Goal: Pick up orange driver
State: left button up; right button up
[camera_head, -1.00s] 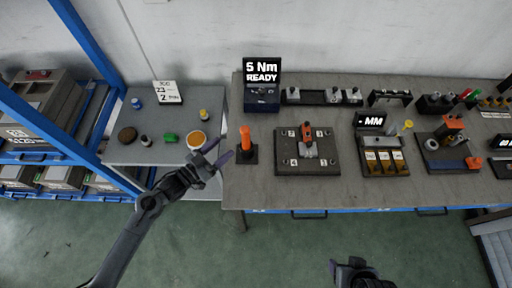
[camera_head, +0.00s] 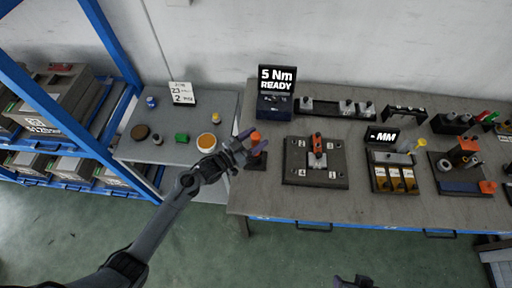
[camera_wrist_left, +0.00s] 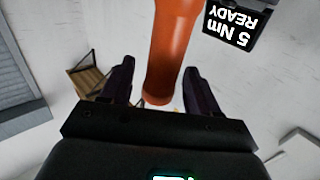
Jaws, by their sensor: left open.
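The orange driver (camera_head: 256,138) stands upright on a dark base near the left end of the long grey workbench. My left gripper (camera_head: 250,143) is at the driver in the head view, its purple-tinted fingers open and partly covering it. In the left wrist view the orange handle (camera_wrist_left: 171,45) rises between the two open dark fingers, with a visible gap on each side. My right gripper (camera_head: 353,283) only just shows at the bottom edge of the head view; its fingers are not clear.
A display reading "5 Nm READY" (camera_head: 276,90) stands behind the driver. A dark fixture plate (camera_head: 330,178) with an orange-and-grey part lies to its right. A smaller grey table (camera_head: 182,120) at left holds a white-rimmed cup (camera_head: 207,142) and small items.

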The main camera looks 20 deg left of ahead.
pick_arm(q)
jog(key=shift+w+d, duration=0.1)
jog(key=shift+w, duration=0.1)
jog(key=shift+c, duration=0.4)
grip_shut()
jog(key=shift+r, duration=0.1)
